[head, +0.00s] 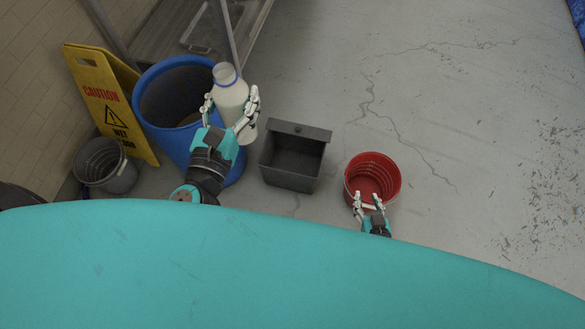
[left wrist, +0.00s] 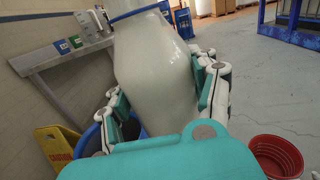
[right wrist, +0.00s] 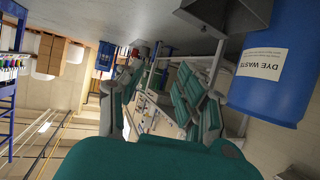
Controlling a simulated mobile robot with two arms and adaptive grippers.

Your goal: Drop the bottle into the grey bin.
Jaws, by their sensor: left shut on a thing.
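A translucent white bottle (head: 231,97) with a blue ring at its neck is held in my left gripper (head: 230,102), which is shut around its body. The bottle is nearly upright and appears in front of the blue drum. It fills the middle of the left wrist view (left wrist: 155,75), between the fingers. The dark grey square bin (head: 282,178) stands on the floor to the right of the bottle, and its open inside looks empty. My right gripper (head: 367,201) is open and empty, overlapping the near side of the red bucket in the head view.
The blue drum (head: 178,142) stands left of the grey bin; its label reads DYE WASTE in the right wrist view (right wrist: 275,75). A grey round bucket (head: 108,165) and a yellow caution sign (head: 100,95) stand further left. The red bucket (head: 372,170) is at right. Floor beyond is clear.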

